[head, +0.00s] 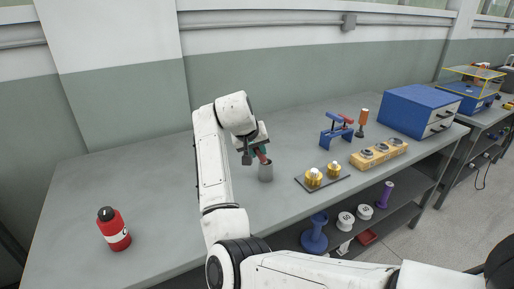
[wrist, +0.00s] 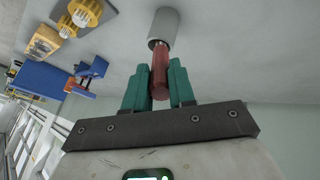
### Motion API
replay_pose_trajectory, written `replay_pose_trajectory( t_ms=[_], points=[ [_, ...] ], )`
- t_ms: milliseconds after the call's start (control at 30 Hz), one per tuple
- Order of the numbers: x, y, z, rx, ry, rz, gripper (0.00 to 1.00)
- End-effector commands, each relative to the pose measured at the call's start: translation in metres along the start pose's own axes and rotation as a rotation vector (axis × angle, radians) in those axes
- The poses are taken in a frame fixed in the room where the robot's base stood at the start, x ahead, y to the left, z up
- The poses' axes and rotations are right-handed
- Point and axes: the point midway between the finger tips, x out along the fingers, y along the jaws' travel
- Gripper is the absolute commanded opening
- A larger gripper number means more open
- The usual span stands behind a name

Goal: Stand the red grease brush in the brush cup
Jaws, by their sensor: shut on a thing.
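The red grease brush (wrist: 160,80) is held between the green fingers of my gripper (wrist: 159,88), which is shut on its handle. The brush's far end meets the mouth of the grey brush cup (wrist: 165,24) in the wrist view and seems to be inside it; the cup's inside is hidden. In the head view my gripper (head: 258,150) is just above and left of the cup (head: 266,173), with the red brush (head: 262,157) slanting down to its rim. The cup stands upright on the grey bench.
A black plate with two brass gears (head: 314,178) lies right of the cup. Behind are a yellow block (head: 378,155), a blue tool (head: 336,132) and a blue drawer cabinet (head: 418,110). A red bottle (head: 113,229) stands at far left. The bench between bottle and arm is clear.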

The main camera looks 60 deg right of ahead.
Motion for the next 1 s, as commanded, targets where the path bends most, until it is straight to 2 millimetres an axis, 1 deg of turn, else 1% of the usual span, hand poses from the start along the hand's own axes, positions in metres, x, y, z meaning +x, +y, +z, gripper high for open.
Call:
replay_pose_trajectory(
  t_ms=[167,200,433,667,767,867,1000],
  points=[
    [0.002,-0.001,0.001,0.001,0.000,0.000,0.00],
    [0.002,-0.001,0.001,0.001,0.000,0.000,0.28],
    [0.002,-0.001,0.001,0.000,0.000,0.000,0.50],
    [0.001,-0.001,0.001,0.001,0.000,0.000,0.50],
    [-0.003,0.001,-0.002,0.001,0.001,-0.001,0.50],
    [-0.013,0.003,-0.006,0.002,0.003,-0.002,0.50],
    [-0.041,0.002,-0.005,0.001,0.004,-0.002,0.50]
  ],
)
